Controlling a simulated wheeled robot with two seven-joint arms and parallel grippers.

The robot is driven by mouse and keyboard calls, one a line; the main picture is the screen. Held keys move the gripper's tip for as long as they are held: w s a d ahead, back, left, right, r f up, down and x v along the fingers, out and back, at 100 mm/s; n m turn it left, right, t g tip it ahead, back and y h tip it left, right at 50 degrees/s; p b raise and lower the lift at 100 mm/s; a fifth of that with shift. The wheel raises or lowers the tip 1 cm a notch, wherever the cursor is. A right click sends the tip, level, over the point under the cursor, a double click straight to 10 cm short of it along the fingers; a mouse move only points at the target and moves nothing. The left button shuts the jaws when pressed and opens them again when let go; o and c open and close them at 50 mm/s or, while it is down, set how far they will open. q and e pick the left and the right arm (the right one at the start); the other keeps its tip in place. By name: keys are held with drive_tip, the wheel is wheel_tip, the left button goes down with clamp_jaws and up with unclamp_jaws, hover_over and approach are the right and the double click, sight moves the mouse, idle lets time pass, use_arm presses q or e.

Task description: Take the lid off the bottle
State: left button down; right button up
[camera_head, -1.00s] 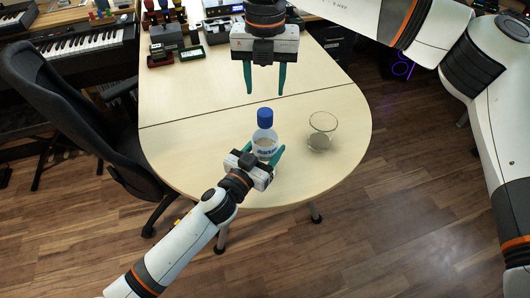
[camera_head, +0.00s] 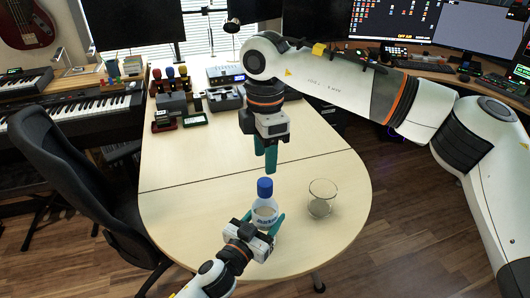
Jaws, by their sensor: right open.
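The bottle (camera_head: 264,213) is clear with a blue-and-white label and stands upright near the front of the table. Its blue lid (camera_head: 265,188) is on top. My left gripper (camera_head: 262,221) is at the bottle's lower body from the front left, one green finger on each side, and appears shut on it. The fingers' contact with the bottle is partly hidden. My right gripper (camera_head: 268,165) points down just above and behind the lid in the picture. Its green fingers are open, seen nearly edge-on, with nothing between them.
A clear glass (camera_head: 321,197) stands on the table (camera_head: 185,215) just right of the bottle. Small devices (camera_head: 172,103) stand at the table's back left. A black chair (camera_head: 75,170) is at the left edge. The table's left middle is clear.

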sight(265, 182)
drive_tip(key=m, duration=0.4)
drive_tip(key=shift+f+m, duration=0.15)
drive_tip(key=shift+m, duration=0.35)
wheel_tip(265, 182, down, 8)
drive_tip(key=shift+r, duration=0.15)
